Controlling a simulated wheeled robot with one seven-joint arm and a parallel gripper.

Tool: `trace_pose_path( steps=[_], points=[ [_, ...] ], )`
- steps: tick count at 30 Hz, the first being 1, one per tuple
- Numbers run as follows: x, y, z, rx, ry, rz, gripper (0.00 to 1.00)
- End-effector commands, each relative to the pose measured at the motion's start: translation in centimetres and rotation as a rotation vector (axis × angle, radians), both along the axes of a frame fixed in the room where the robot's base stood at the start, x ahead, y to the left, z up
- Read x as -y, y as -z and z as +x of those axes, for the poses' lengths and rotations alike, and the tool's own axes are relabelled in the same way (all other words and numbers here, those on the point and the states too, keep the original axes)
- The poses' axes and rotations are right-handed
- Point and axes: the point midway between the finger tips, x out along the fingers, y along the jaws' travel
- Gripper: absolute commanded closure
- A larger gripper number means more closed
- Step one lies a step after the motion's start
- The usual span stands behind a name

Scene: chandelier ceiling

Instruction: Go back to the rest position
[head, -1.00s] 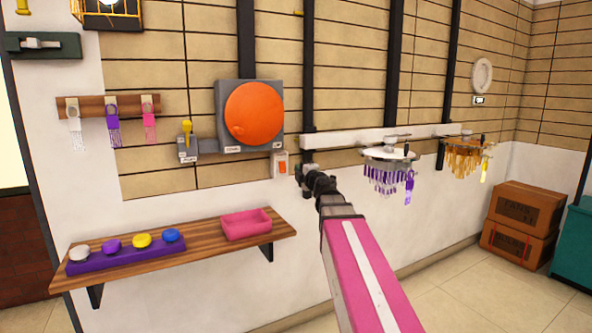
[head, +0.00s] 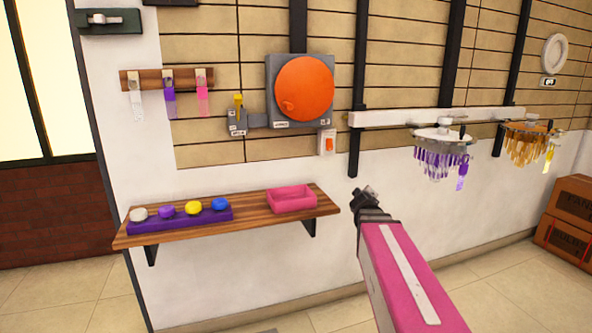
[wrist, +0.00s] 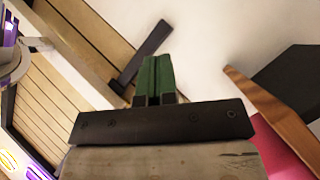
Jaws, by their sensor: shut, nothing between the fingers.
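My gripper (head: 362,194) is at the end of my pink and white arm, in front of the white lower wall, right of the wooden shelf. In the wrist view its green fingers (wrist: 154,80) are together with nothing between them. It touches nothing that I can see. In the head view the fingers themselves are small and partly hidden by the wrist.
The wooden shelf (head: 185,238) holds a pink tray (head: 292,199) and a purple base (head: 185,221) with several coloured knobs. Above are an orange disc (head: 305,88), an orange switch (head: 327,142) and a white rail (head: 400,117) with a purple-fringed chandelier (head: 440,150). Boxes (head: 570,220) stand at right.

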Motion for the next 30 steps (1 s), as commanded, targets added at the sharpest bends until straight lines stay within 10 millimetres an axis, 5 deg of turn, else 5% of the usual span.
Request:
trace_pose_path(
  steps=[1, 6, 12, 19, 30],
  points=[
    [0.1, 3.2, -1.5, -0.081, 0.059, 0.076, 1.00],
    [-0.7, 12.7, -7.1, -0.377, 0.252, 0.323, 1.00],
    [-4.1, 21.3, -15.2, -0.748, 0.420, 0.561, 1.00],
    [-7.5, 25.2, -21.6, -1.034, 0.512, 0.713, 1.00],
    [-8.2, 25.6, -22.6, -1.085, 0.523, 0.737, 1.00]
  ],
)
